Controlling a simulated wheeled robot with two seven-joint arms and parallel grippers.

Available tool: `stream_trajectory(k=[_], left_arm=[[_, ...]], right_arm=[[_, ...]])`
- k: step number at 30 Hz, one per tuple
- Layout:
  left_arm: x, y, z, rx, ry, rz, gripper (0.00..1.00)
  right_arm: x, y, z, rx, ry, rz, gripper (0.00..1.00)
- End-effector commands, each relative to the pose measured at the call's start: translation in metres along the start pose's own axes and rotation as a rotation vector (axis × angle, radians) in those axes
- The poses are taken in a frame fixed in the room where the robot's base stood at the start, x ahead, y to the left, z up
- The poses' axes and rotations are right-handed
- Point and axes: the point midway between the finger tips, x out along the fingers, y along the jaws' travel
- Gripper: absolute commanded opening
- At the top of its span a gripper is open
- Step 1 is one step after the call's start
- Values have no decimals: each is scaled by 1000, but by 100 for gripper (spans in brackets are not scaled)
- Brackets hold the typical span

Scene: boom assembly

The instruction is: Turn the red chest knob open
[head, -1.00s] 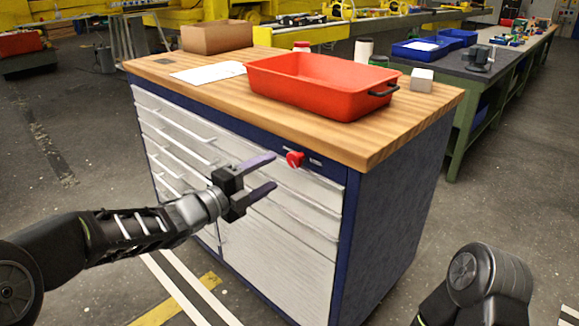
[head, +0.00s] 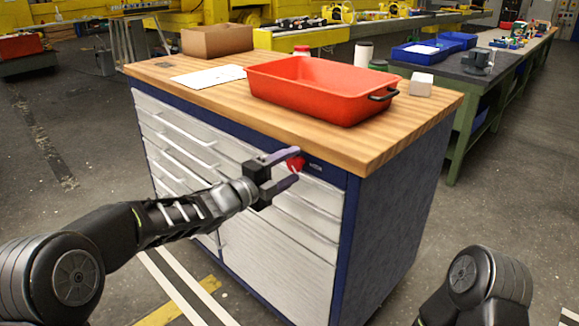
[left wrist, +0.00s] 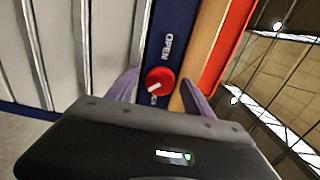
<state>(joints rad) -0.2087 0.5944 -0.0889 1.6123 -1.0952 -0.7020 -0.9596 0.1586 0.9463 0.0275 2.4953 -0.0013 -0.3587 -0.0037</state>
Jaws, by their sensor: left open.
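The red knob (head: 295,163) sits on the blue top strip of the tool chest (head: 383,215), just under the wooden top. In the left wrist view the red knob (left wrist: 160,80) has a white mark, with the word OPEN printed beside it. My left gripper (head: 288,167) is open, with its purple fingertips on either side of the knob in the head view. In the left wrist view the fingers (left wrist: 158,92) also lie to either side of the knob. I cannot tell whether they touch it. My right gripper is out of view.
A red tray (head: 320,88), a cardboard box (head: 216,40), a white sheet (head: 208,76) and a small grey-white block (head: 421,84) are on the wooden top. Drawers with handles fill the chest front. The floor in front is clear.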

Motion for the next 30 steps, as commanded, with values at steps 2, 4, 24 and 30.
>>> stream_trajectory(k=[2, 4, 24, 30], left_arm=[[1, 0, 0, 0, 0, 0, 60], [1, 0, 0, 0, 0, 0, 60], [0, 0, 0, 0, 0, 0, 14], [0, 0, 0, 0, 0, 0, 0]], right_arm=[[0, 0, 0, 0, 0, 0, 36], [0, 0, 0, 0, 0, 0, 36], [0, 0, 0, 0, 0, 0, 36], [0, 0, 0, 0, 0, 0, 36]])
